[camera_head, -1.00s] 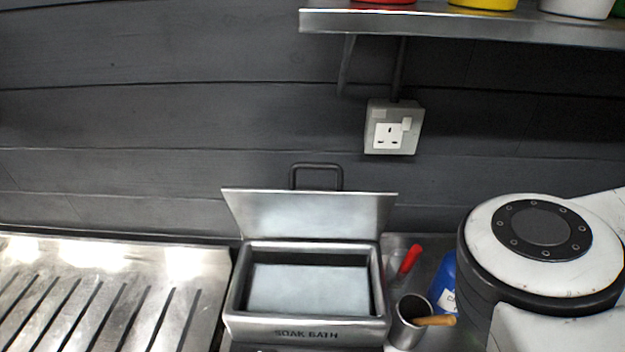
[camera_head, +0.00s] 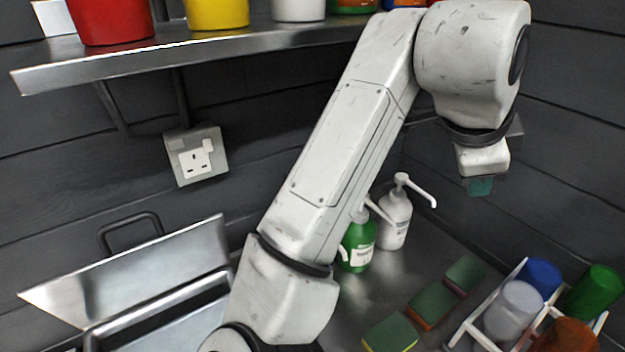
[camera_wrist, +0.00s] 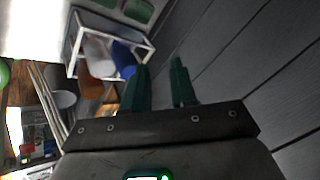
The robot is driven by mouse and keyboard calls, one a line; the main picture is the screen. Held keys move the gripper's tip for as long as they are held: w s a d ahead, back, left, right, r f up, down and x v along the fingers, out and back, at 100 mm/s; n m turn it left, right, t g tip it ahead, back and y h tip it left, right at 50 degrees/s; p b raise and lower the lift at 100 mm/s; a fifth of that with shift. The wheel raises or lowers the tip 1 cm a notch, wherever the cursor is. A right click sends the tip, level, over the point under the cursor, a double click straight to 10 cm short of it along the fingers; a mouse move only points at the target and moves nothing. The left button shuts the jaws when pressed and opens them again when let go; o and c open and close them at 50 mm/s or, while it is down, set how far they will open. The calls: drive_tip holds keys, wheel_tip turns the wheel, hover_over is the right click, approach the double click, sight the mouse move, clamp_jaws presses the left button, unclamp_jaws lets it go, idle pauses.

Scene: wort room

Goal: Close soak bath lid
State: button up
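The soak bath lid (camera_head: 140,270) is a flat metal panel with a dark loop handle (camera_head: 130,232) on its upper edge, at the lower left of the head view. It stands raised, leaning back near the dark wall. The soak bath (camera_head: 175,325) below it shows only in part, cut off by the frame and hidden by my arm. My gripper (camera_head: 480,187) is at the upper right, well away from the lid. In the wrist view its two green fingers (camera_wrist: 160,85) are apart with nothing between them.
A metal shelf (camera_head: 200,60) with coloured tubs hangs above the lid. A green bottle (camera_head: 357,245) and a white pump bottle (camera_head: 396,218) stand behind my arm. Several sponges (camera_head: 433,304) and a white rack (camera_head: 482,318) with coloured cups lie at right. A wall socket (camera_head: 196,157) is above the lid.

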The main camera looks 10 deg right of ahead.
drive_tip(key=w+a+r+n+t, duration=0.1)
drive_tip(key=a+n, duration=0.3)
drive_tip(key=w+a+r+n+t+h, duration=0.1)
drive_tip(key=w+a+n, duration=0.1)
drive_tip(key=a+n, duration=0.2)
drive_tip(key=w+a+r+n+t, duration=0.1)
drive_tip(key=w+a+n, duration=0.1)
drive_tip(key=a+n, duration=0.1)
drive_tip(key=shift+a+r+n+t+h, duration=0.2)
drive_tip(key=shift+a+n+t+h, duration=0.15)
drive_tip(key=shift+a, duration=0.2)
drive_tip(key=shift+c, duration=0.2)
drive_tip(key=n+t+y+p, duration=0.1)
drive_tip(key=n+t+y, duration=0.6)
drive_tip(key=n, duration=2.2)
approach(119, 226)
drive_tip(key=w+f+h, duration=0.1)
drive_tip(key=w, duration=0.1)
drive_tip(key=shift+n+t, duration=0.25)
drive_tip(key=shift+t, duration=0.2)
drive_tip(key=x, duration=0.3)
drive_tip(key=p+x, duration=0.1)
drive_tip(key=x, duration=0.3)
drive_tip(key=p+x, duration=0.1)
drive_tip(key=x, duration=0.2)
drive_tip(key=shift+w+a+f, duration=0.1)
drive_tip(key=shift+a+f, duration=0.05)
drive_tip(key=shift+f, duration=0.15)
drive_tip(key=shift+c, duration=0.2)
clamp_jaws()
